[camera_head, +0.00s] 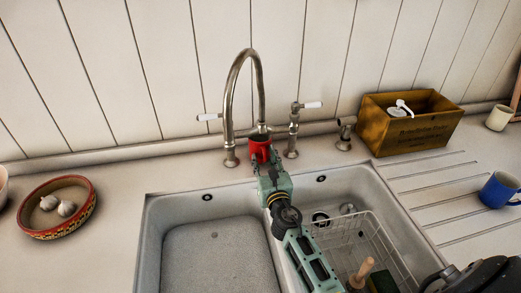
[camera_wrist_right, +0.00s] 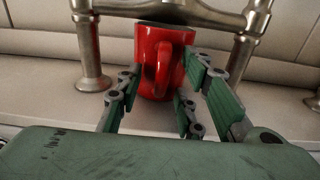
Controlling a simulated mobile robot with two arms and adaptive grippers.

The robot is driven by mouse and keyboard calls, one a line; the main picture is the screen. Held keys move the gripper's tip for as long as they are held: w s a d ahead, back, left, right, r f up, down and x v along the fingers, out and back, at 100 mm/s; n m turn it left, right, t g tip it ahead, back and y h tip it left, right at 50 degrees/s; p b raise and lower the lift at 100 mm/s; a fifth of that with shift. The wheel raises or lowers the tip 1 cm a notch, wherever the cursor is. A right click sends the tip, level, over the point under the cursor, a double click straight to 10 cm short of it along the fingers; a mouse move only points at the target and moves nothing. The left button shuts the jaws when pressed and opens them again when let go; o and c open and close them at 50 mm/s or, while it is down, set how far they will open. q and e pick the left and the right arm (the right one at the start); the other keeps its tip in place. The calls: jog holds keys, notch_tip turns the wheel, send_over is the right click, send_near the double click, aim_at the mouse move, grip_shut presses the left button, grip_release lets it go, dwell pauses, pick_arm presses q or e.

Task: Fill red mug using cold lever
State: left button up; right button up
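The red mug (camera_head: 259,147) is upright beneath the end of the curved tap spout (camera_head: 232,90). My right gripper (camera_head: 265,163) reaches over the sink divider and is shut on the mug. Two white-tipped tap levers show, a left one (camera_head: 210,117) pointing left and a right one (camera_head: 312,104) pointing right. No mark tells which is cold. Water flow is not visible. My left gripper is out of view.
The double sink (camera_head: 158,215) lies in front, with a wire rack (camera_head: 372,235) in the right basin. A wooden box (camera_head: 408,125), a blue mug (camera_head: 498,190) and a cream cup (camera_head: 499,117) stand right. A bowl of garlic (camera_head: 58,222) stands left.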

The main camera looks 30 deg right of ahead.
jog(key=shift+c, duration=0.4)
grip_shut()
